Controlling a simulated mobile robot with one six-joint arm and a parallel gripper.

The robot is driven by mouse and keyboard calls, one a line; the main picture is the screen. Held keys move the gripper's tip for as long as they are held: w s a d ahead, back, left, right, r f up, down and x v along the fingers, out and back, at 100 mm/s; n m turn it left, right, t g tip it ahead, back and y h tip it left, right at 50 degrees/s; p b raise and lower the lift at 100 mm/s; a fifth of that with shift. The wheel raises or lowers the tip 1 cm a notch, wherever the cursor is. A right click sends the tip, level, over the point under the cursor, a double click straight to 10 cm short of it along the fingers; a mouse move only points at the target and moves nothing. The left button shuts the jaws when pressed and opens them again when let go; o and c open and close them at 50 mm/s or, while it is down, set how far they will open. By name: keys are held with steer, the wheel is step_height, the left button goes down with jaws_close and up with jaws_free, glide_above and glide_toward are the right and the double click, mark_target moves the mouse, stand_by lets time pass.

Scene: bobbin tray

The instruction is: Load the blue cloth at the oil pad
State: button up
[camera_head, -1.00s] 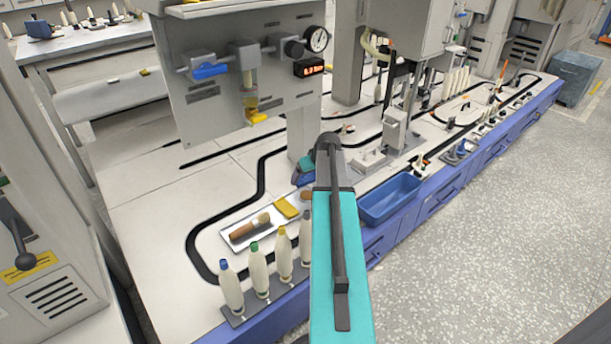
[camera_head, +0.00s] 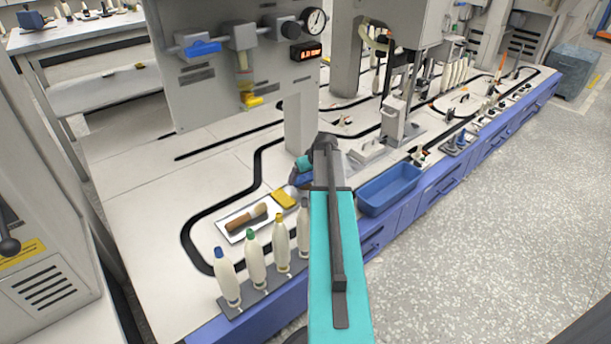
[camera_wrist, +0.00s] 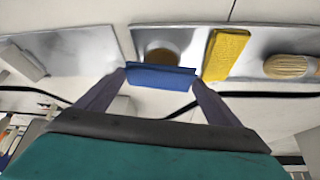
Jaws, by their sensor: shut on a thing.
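The blue cloth (camera_wrist: 160,76) is a flat folded piece, held between the two fingers of my gripper (camera_wrist: 160,84) in the wrist view. Behind it lies a round brown pad (camera_wrist: 163,52) on a shallow metal tray (camera_wrist: 200,36); it may be the oil pad. The cloth hides the pad's near side, and I cannot tell whether they touch. In the head view my gripper (camera_head: 301,176) is mostly hidden by my arm, with a bit of blue showing at the tray's far end.
A yellow cloth (camera_wrist: 226,54) and a brush (camera_wrist: 290,67) lie beside the pad. Several white bobbins (camera_head: 255,258) stand along the bench's front edge. A blue bin (camera_head: 389,190) is right of my arm. A grey post (camera_head: 300,125) rises just behind my gripper.

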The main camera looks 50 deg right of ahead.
mark_target(307, 178)
steer(key=shift+f+b, duration=0.3)
steer(key=shift+f, duration=0.25)
steer(key=shift+f, duration=0.55)
stand_by(1.6)
steer(key=shift+r+p, duration=2.65)
steer(key=shift+r, duration=0.9)
steer(key=shift+s, duration=0.15)
